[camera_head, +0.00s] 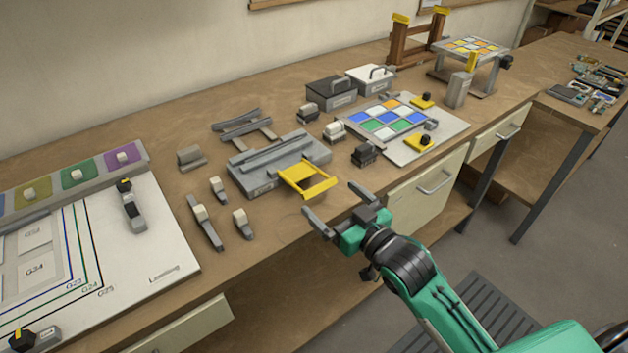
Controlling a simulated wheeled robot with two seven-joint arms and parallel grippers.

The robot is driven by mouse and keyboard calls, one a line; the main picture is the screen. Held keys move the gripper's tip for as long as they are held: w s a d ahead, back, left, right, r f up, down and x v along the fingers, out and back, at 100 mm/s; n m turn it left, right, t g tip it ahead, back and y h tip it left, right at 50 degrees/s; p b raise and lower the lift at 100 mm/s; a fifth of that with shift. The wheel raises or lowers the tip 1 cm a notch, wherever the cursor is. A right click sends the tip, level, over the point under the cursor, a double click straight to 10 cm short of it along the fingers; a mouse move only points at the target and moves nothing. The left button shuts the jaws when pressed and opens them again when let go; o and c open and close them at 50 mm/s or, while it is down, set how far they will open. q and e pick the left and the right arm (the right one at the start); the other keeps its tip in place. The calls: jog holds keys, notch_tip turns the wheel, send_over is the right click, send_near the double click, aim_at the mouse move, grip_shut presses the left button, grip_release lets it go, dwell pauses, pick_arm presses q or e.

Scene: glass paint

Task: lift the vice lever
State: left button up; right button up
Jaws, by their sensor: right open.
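A grey vice-like block (255,184) lies on the wooden workbench, with a long grey bar along its top. A yellow frame-shaped lever (322,187) sticks out from its front right side, low over the bench near the front edge. My right gripper (332,202) comes in from the lower right. It is open and empty, its two grey fingers spread just in front of the lever. I cannot tell whether a fingertip touches the lever; a small gap seems to show. My left gripper is not in view.
Left of the block stand small clamp-like pieces (204,221) and a white board (160,245). To the right are a dark stamp-like block (364,155) and a coloured tile panel (415,138). Two lidded boxes (332,94) stand behind.

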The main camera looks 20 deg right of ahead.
aim_at(322, 190)
jog(key=x, duration=0.7)
jog(key=shift+w+a+p, duration=0.1)
jog(key=shift+w+p, duration=0.1)
jog(key=shift+p, duration=0.15)
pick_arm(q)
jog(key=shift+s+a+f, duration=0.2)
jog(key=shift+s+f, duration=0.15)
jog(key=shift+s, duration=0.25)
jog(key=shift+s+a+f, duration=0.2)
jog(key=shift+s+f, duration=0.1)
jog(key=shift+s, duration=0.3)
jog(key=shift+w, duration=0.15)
pick_arm(e)
jog(key=shift+c, duration=0.4)
